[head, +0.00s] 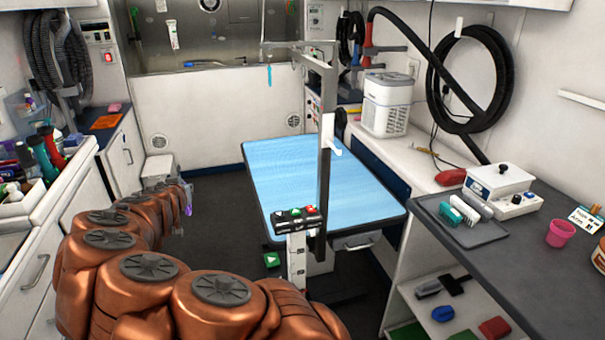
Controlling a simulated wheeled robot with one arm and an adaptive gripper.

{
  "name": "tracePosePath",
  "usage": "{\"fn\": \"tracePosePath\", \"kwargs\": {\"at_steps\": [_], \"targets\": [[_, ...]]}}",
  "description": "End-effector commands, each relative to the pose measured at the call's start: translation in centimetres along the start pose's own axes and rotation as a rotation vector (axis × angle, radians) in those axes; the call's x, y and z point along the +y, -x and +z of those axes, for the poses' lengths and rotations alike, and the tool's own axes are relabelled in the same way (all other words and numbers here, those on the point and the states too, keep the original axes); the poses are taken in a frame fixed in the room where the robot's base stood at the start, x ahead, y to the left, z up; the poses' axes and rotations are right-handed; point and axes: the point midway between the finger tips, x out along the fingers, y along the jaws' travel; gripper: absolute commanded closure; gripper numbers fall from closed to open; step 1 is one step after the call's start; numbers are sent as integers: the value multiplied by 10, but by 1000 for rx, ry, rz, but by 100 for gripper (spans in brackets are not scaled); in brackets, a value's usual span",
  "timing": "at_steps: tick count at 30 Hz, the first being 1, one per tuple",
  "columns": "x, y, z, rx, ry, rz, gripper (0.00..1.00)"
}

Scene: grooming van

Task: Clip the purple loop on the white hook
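A white hook (328,133) is fixed on the grey upright post (326,190) at the front of the grooming table. A small purple strip (188,203), perhaps the purple loop, shows at the far end of my copper arm, left of the table. My gripper is mostly hidden behind the arm links and too small to make out, so I cannot tell whether it holds the strip. The strip is well apart from the white hook, to its left.
The blue-topped grooming table (290,170) stands mid-room. A blue loop (269,76) hangs from the post's crossarm. A black box with coloured buttons (297,218) is in front of the post. Left cabinets and a right counter (500,250) border the dark floor.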

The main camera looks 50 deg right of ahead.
Motion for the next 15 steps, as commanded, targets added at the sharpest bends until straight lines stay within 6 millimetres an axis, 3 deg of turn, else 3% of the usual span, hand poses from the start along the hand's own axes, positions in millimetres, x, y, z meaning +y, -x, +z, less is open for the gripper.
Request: {"fn": "tracePosePath", "kwargs": {"at_steps": [8,15], "targets": [[70,-14,-3,-3,-109,240,100],[147,-11,-12,-1,-233,518,100]]}}
